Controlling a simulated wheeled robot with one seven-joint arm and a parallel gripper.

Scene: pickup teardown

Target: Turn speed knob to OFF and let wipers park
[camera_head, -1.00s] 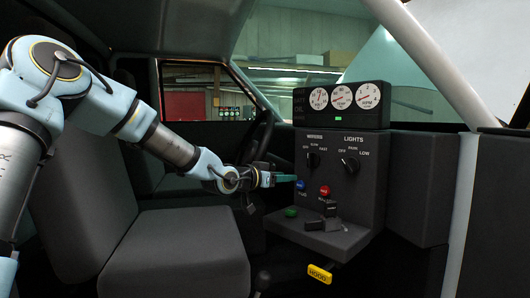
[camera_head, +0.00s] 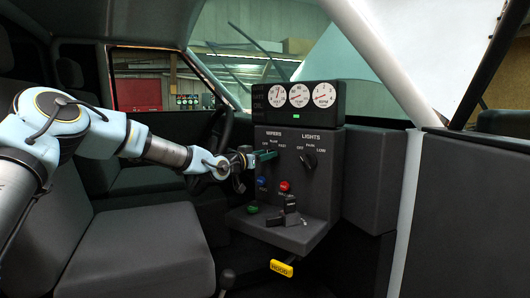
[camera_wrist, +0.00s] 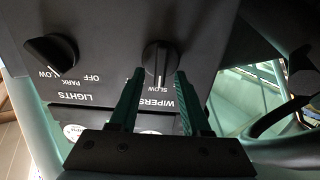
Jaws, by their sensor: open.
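The black wipers speed knob (camera_wrist: 159,60) sits on the dark dash panel under the WIPERS label. In the wrist view its white mark points toward SLOW. My gripper (camera_wrist: 157,74) is open. Its two green fingers reach toward the knob, one on each side of its lower part in that picture; I cannot tell whether they touch it. In the head view my gripper (camera_head: 268,156) is at the panel and hides the wipers knob. Thin dark bars (camera_head: 232,68), possibly wipers, cross the windshield.
Below are a blue button (camera_head: 261,182), a red button (camera_head: 284,186), a green button (camera_head: 252,209), a black lever (camera_head: 291,212) and the yellow HOOD handle (camera_head: 281,268). The steering wheel (camera_head: 222,128) is left.

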